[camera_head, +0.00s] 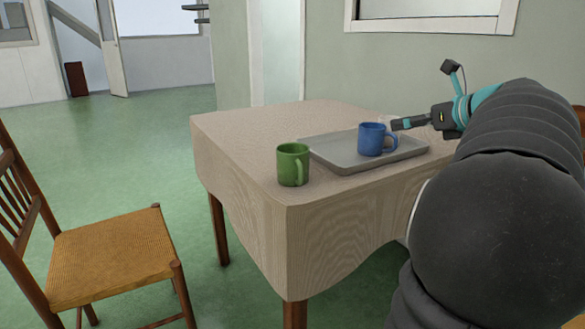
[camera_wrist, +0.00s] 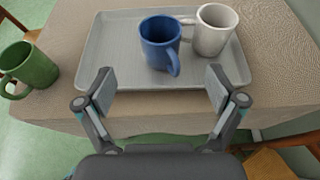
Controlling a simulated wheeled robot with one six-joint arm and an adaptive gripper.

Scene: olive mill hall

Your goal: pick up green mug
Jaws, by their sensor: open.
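The green mug (camera_head: 293,164) stands upright on the table near its front left corner, beside the grey tray. In the wrist view the green mug (camera_wrist: 29,66) is at the left edge, with its handle toward the lower left. My gripper (camera_wrist: 160,88) is open and empty, its fingers spread over the near edge of the tray, well to the right of the green mug. In the head view my gripper (camera_head: 400,124) is at the right, by the blue mug; its fingertips show only from the side.
A grey tray (camera_head: 335,160) holds a blue mug (camera_head: 371,139) and a white mug (camera_wrist: 214,30), the latter mostly hidden in the head view. The table (camera_head: 240,127) has bare cloth at the back left. A wooden chair (camera_head: 110,245) stands left of the table.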

